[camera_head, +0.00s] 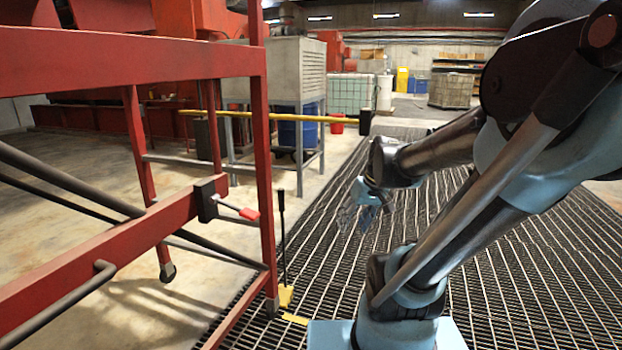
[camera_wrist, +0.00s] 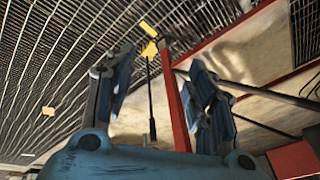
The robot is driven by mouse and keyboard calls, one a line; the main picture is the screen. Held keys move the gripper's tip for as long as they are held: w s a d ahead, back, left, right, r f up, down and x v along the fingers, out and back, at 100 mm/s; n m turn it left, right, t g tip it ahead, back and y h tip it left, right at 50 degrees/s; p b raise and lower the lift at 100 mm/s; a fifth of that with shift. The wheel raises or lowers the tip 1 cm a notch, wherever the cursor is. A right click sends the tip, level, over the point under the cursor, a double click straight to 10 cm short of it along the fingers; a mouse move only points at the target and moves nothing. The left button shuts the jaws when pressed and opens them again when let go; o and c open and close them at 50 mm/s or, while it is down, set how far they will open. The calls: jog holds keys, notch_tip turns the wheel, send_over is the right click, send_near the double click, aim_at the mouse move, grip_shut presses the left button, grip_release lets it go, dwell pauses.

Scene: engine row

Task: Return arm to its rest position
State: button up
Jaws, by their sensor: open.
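My gripper (camera_head: 357,208) hangs over the dark floor grating in the head view, to the right of the red frame. In the wrist view my gripper (camera_wrist: 160,85) shows its two blue fingers spread wide apart, with nothing held between them. My arm is bent and fills the right side of the head view.
A red steel frame (camera_head: 262,150) with a red-tipped handle (camera_head: 249,213) stands at the left. A black lever (camera_head: 282,240) on a yellow base rises beside it. A yellow bar (camera_head: 290,117) crosses behind. Open floor grating (camera_head: 530,270) lies at the right.

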jog(key=s+d+f+m+h, duration=0.1)
jog(key=s+d+f, duration=0.1)
jog(key=s, duration=0.3)
jog(key=s+d+f+m+h, duration=0.1)
jog(key=s+d+f+h, duration=0.1)
jog(key=s+d, duration=0.2)
jog(key=shift+s+f+m+g, duration=0.3)
jog(key=shift+s+g, duration=0.1)
jog(key=shift+s, duration=0.25)
jog(key=shift+d, duration=0.1)
jog(key=shift+w+f, duration=0.2)
jog(key=shift+w, duration=0.2)
